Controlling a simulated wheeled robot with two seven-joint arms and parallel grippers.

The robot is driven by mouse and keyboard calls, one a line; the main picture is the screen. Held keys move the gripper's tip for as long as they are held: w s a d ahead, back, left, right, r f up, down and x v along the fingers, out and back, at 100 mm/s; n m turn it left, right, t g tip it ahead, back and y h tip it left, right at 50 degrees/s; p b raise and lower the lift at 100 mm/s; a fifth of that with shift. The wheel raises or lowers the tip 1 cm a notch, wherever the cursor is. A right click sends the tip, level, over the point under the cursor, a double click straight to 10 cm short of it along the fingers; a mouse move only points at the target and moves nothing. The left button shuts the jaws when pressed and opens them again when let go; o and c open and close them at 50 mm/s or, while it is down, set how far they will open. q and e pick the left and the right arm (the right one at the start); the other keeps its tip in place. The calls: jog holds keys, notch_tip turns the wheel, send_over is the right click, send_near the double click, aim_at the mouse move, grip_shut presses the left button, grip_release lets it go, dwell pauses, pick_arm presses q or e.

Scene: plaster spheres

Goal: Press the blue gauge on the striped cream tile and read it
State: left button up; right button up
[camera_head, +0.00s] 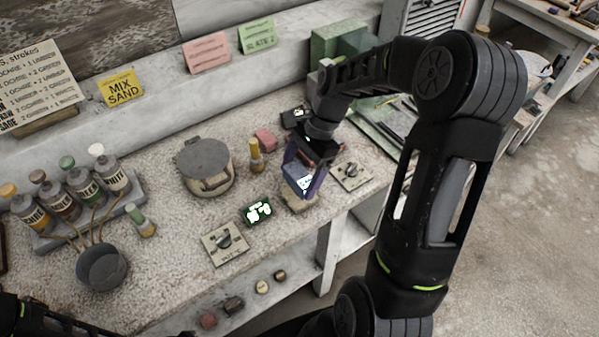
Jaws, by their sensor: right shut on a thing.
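My right gripper (302,190) points down at the middle right of the bench in the head view. It is shut on the blue gauge (301,180), whose lit face shows between the fingers. The gauge's lower end is at a small cream tile (299,206). The fingers hide much of the gauge and tile. I cannot make out the stripes, the reading, or whether the gauge touches the tile. A green-lit dark gauge (257,211) lies just left, and another dark gauge (294,117) lies behind. My left gripper is out of view.
Two plates with knobs (225,244) (351,175) flank the gripper. A lidded pot (206,166), a yellow-capped bottle (256,157) and a pink block (266,139) stand behind-left. Several labelled bottles (87,181) and a dark bowl (101,267) are at left. The bench front has free room.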

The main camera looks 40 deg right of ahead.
jog(key=shift+f+b, duration=0.7)
jog(key=shift+f, duration=0.6)
jog(key=shift+f+b, duration=0.3)
jog(key=shift+f, duration=0.15)
jog(key=shift+f, duration=0.1)
dwell(1.4)
notch_tip(320, 180, up, 7)
jog(key=p, duration=0.6)
dwell(1.6)
